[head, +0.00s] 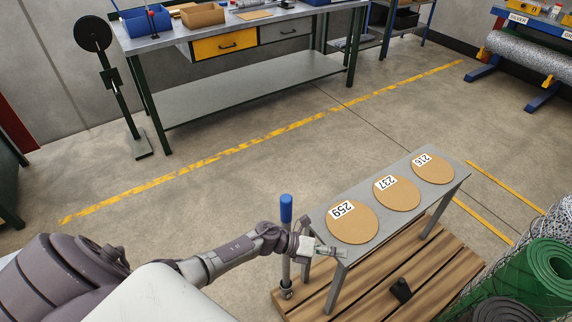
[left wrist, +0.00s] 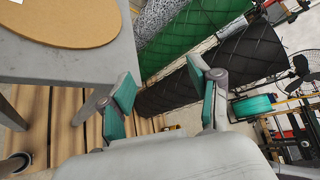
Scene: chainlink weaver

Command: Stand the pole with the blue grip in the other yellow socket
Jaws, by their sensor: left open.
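The pole with the blue grip (head: 286,208) stands upright near the left corner of a grey bench. Its lower grey shaft (head: 286,270) shows below my arm, and its foot is in a dark fitting on the wooden platform. My forearm hides the middle of the pole. My left gripper (head: 322,249) is just right of the pole, close to the bench's near corner. In the left wrist view the left gripper (left wrist: 160,78) has its teal-padded fingers wide apart with nothing between them. A small yellow piece (left wrist: 174,127) shows there by the platform; I cannot tell whether it is a socket. My right gripper is out of view.
The grey bench (head: 331,277) carries cork discs numbered 259 (head: 351,226), 237 and 216. A small black object (head: 401,290) lies on the wooden platform (head: 372,304). Green rolls (head: 540,290) and mesh stand at right. A workbench is at the back; the floor between is clear.

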